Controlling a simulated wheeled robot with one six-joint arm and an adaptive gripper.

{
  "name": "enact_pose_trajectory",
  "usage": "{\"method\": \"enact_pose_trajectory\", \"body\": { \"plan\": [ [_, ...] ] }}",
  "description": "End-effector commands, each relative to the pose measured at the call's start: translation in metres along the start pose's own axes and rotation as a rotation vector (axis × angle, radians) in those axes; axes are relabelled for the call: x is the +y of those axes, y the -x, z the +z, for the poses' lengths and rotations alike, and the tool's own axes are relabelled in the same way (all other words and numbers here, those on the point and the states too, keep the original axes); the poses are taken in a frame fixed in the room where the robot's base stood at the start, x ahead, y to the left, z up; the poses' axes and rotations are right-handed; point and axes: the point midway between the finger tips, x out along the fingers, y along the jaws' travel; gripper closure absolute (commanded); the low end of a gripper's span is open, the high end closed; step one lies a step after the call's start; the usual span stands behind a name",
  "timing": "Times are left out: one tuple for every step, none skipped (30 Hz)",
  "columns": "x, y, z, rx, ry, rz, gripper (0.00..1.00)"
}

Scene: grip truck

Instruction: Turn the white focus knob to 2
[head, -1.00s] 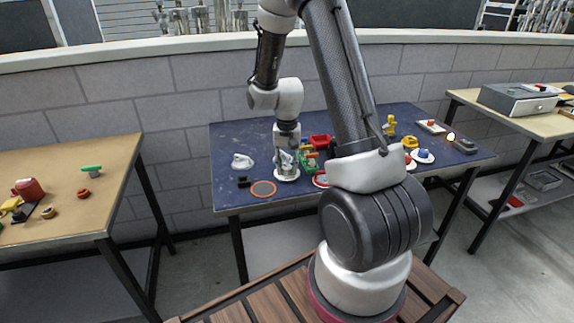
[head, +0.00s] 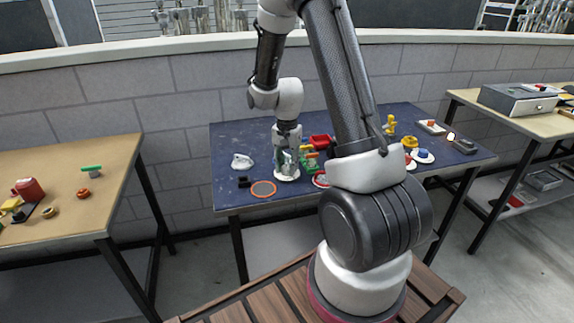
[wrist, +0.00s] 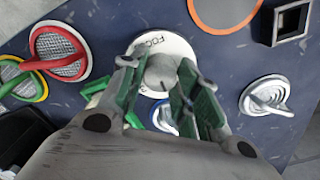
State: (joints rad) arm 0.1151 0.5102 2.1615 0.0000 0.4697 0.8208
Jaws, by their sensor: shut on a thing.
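The white focus knob (wrist: 160,73) stands on a round white dial plate (wrist: 168,46) in the wrist view. Part of the lettering "FOC" shows on the plate; no numbers can be read and the fingers cover part of it. My gripper (wrist: 157,66) has its green-padded fingers on either side of the knob and is shut on it. In the head view my gripper (head: 286,162) points down over the dial plate (head: 287,177) on the dark blue table. The knob itself is hidden there by the fingers.
An orange-ringed grey disc (head: 263,189) and a small black square holder (head: 244,182) lie left of the dial. A white piece with a raised grip (wrist: 268,96) is also near. Red and green-rimmed strainers (wrist: 58,52) crowd the other side.

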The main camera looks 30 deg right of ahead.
Motion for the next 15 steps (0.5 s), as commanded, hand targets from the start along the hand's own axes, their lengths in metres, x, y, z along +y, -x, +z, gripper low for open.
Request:
{"method": "enact_pose_trajectory", "body": {
  "plan": [
    [0.0001,-0.0003,0.0001,0.000,0.000,0.000,0.92],
    [0.0001,-0.0003,0.0001,0.000,0.000,0.000,0.92],
    [0.0001,-0.0003,0.0001,0.000,0.000,0.000,0.92],
    [0.0001,-0.0003,0.0001,0.000,0.001,0.000,0.92],
    [0.0001,-0.0003,0.0001,0.000,0.001,0.000,0.63],
    [0.0001,-0.0003,0.0001,0.000,0.001,0.000,0.56],
    [0.0001,-0.0003,0.0001,0.000,0.001,0.000,0.50],
    [0.0001,-0.0002,0.0001,0.000,0.001,0.000,0.46],
    [0.0001,-0.0002,0.0001,0.000,0.001,0.000,0.46],
    [0.0001,-0.0002,0.0001,0.000,0.001,0.000,0.46],
    [0.0001,-0.0002,0.0001,0.000,0.001,0.000,0.46],
    [0.0001,-0.0001,0.0001,0.000,0.001,0.000,0.46],
    [0.0001,-0.0001,0.0001,0.000,0.001,0.000,0.46],
    [0.0001,-0.0001,0.0001,0.000,0.001,0.000,0.46],
    [0.0001,-0.0001,0.0001,0.000,0.001,0.000,0.46]
  ]
}}
